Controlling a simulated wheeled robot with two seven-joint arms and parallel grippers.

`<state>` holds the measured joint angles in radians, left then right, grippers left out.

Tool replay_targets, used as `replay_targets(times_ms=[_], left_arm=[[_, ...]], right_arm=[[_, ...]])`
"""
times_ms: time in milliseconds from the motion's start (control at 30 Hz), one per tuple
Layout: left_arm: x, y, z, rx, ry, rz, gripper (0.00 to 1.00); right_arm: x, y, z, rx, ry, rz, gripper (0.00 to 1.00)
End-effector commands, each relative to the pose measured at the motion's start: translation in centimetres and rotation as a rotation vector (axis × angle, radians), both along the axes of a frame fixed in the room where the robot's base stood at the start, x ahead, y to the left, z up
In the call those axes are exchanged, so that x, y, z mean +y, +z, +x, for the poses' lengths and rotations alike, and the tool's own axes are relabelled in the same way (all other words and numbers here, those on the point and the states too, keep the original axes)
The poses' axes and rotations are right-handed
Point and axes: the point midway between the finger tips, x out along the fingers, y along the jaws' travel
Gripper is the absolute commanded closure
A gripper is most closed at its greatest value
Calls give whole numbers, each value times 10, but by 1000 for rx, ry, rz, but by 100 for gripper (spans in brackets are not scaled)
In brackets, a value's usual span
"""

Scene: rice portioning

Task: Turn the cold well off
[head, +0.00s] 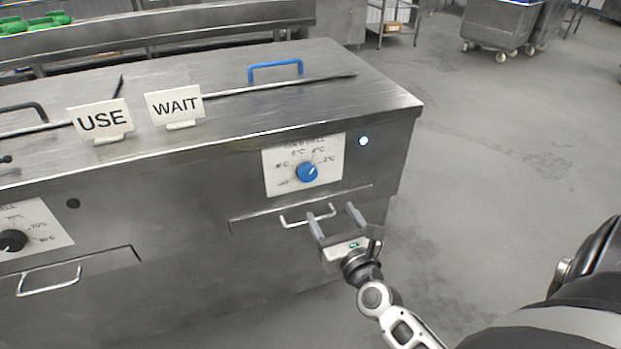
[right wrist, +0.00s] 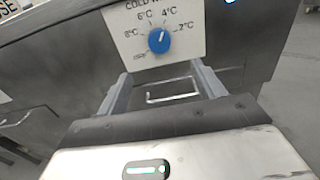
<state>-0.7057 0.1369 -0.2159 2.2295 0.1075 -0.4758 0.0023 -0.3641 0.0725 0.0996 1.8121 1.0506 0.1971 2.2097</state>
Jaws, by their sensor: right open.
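The cold well's blue knob (head: 307,172) sits on a white dial plate (head: 275,180) on the front of the steel counter. The plate carries temperature marks and an off mark at lower left. The knob's pointer is turned to the upper right, between the 4°C and 2°C marks. The knob also shows in the right wrist view (right wrist: 159,40). A lamp (head: 364,141) right of the plate glows bluish white. My right gripper (head: 334,213) is open and empty, below the knob and in front of the drawer handle, apart from the knob. My left gripper is not in view.
A drawer handle (head: 293,218) lies just below the dial, beside my right fingers. A black knob (head: 12,240) on another dial is at far left. USE (head: 101,120) and WAIT (head: 174,105) signs stand on the counter top. The floor at right is open.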

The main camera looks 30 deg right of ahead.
Motion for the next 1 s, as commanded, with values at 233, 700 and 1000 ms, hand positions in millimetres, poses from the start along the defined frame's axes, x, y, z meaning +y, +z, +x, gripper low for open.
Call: replay_targets(times_ms=[233,700,1000], left_arm=[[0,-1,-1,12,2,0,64],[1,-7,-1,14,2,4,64],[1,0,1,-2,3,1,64]], right_arm=[[-12,2,54,-1,1,-2,32],[-30,0,127,1,3,-5,32],[-31,0,132,2,3,-6,32]])
